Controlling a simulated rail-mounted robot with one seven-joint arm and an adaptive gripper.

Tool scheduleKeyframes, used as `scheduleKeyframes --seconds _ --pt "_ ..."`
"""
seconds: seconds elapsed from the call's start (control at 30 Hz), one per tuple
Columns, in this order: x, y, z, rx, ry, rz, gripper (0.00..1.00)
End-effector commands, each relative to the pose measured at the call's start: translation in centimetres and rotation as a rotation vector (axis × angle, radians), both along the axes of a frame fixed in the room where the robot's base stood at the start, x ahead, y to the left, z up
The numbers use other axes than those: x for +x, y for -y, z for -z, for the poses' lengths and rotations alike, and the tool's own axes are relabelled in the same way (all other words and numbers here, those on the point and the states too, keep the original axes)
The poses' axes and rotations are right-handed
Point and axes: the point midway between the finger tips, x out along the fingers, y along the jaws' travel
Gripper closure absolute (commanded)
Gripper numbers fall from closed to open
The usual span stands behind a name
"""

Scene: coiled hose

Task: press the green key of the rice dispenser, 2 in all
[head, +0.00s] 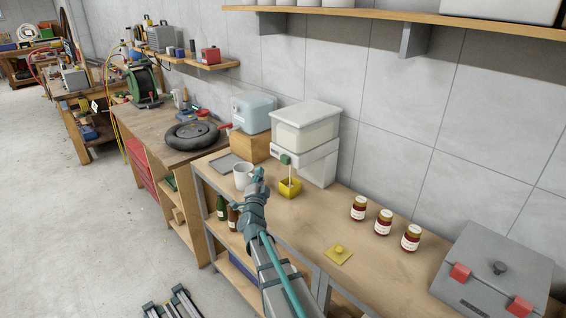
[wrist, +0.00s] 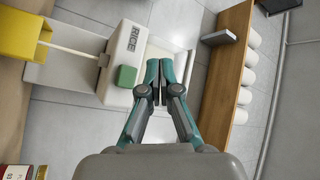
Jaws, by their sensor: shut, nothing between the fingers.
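The rice dispenser (head: 304,130) is a white box on a white stand at the back of the bench. Its green key (head: 286,160) is on the front; in the wrist view the green key (wrist: 125,77) sits below the RICE label, left of my fingertips. A pale stream runs from the dispenser's spout to a yellow square bowl (head: 290,188), which also shows in the wrist view (wrist: 24,36). My gripper (head: 259,172) is shut and empty. In the wrist view my gripper (wrist: 159,64) is beside the green key, with a narrow gap in the picture.
A white mug (head: 242,176) stands left of my gripper, by a grey tray (head: 227,161). A blue-grey container (head: 252,112) is on a wooden block behind. Several jars (head: 384,222), a yellow plate with a knob (head: 339,254) and a grey case (head: 493,270) are to the right.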

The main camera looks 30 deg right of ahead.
Motion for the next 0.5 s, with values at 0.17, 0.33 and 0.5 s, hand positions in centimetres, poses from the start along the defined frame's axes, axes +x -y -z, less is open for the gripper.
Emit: scheduleKeyframes --seconds 0.17,0.33,0.5 --pt "0.5 1.9 0.2 0.001 0.000 0.001 1.00" --pt "1.2 4.1 0.2 0.001 0.002 0.001 1.00" --pt "1.6 6.0 0.4 0.001 0.000 0.001 1.00"
